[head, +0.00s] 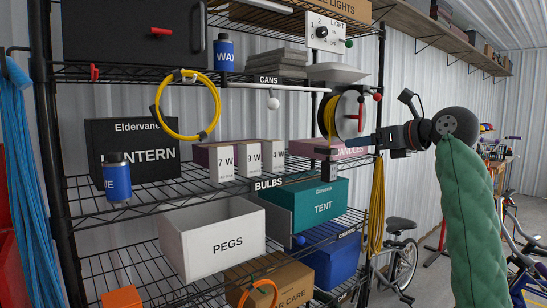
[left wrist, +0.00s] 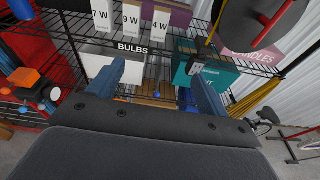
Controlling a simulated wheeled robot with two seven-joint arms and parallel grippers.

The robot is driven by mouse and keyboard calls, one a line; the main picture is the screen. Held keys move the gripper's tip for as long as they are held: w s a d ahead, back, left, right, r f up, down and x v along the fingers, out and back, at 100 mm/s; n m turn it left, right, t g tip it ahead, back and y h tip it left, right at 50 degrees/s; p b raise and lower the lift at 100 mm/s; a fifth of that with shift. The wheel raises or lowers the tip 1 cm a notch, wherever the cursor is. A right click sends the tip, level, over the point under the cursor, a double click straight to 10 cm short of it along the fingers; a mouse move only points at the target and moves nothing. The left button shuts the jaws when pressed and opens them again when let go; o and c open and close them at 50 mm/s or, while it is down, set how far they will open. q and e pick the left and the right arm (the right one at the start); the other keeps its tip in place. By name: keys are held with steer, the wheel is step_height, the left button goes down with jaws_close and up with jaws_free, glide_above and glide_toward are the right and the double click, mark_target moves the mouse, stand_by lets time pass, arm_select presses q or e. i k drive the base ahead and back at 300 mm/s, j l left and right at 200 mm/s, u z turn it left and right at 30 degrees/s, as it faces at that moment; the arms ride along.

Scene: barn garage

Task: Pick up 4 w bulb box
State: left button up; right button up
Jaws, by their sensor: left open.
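The 4 W bulb box (head: 273,155) is a small white box with a purple side. It stands upright at the right end of a row of bulb boxes on the wire shelf marked BULBS. It also shows near the top of the left wrist view (left wrist: 160,24). My left gripper (head: 347,141) is open and empty, to the right of the box and apart from it in the head view. In the left wrist view its two blue fingers (left wrist: 160,82) are spread below the BULBS label, with the box beyond them. My right gripper is in neither view.
The 9 W box (head: 250,159) and 7 W box (head: 222,162) stand just left of it. A cord reel (head: 350,112) hangs near my left gripper. The candles box (head: 318,149) is to the right. A teal tent box (head: 322,207) and white pegs bin (head: 212,240) sit below.

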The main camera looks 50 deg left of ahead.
mark_target(272, 149)
steer(key=i+j, duration=0.1)
steer(key=j, duration=1.4)
